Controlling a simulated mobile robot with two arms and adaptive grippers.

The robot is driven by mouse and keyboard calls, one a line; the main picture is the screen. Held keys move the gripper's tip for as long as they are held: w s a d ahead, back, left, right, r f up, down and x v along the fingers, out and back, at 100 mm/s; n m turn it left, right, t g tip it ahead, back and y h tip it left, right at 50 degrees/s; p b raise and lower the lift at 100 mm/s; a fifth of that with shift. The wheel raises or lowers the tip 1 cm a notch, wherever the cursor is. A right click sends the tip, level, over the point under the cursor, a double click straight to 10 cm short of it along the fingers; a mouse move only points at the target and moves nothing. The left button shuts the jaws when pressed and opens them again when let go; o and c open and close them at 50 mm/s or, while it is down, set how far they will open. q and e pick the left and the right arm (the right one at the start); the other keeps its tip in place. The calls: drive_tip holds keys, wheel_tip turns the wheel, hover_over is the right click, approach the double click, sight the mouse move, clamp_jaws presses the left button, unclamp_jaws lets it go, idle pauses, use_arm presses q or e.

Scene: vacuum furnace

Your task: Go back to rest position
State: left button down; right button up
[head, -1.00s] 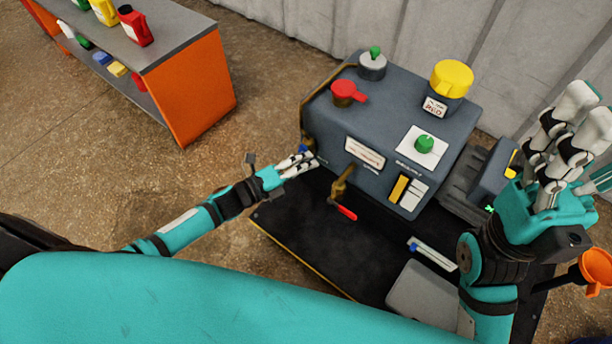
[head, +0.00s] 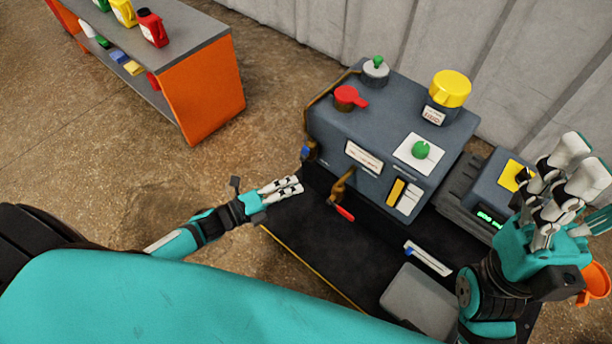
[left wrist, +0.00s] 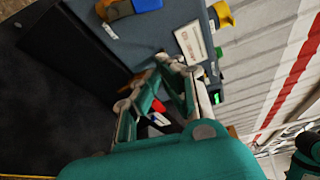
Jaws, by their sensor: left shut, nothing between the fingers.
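My left gripper (head: 296,185) is shut and empty in the head view. It is over the left edge of the black platform, apart from the grey machine (head: 378,140) and just left of its red-tipped tap (head: 342,200). In the left wrist view the shut left fingers (left wrist: 182,72) show in front of the machine's side (left wrist: 160,32). My right gripper (head: 572,165) is raised at the right of the head view, its fingers pointing up; the gap between them is unclear.
The machine carries a red valve handle (head: 350,97), a yellow cap (head: 450,88) and a green knob (head: 421,150). A grey case (head: 415,296) lies on the black platform (head: 310,240). An orange-sided shelf (head: 205,95) with bottles stands at the back left. Bare floor lies between.

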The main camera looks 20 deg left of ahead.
use_arm(q)
drive_tip(key=shift+v, duration=0.95)
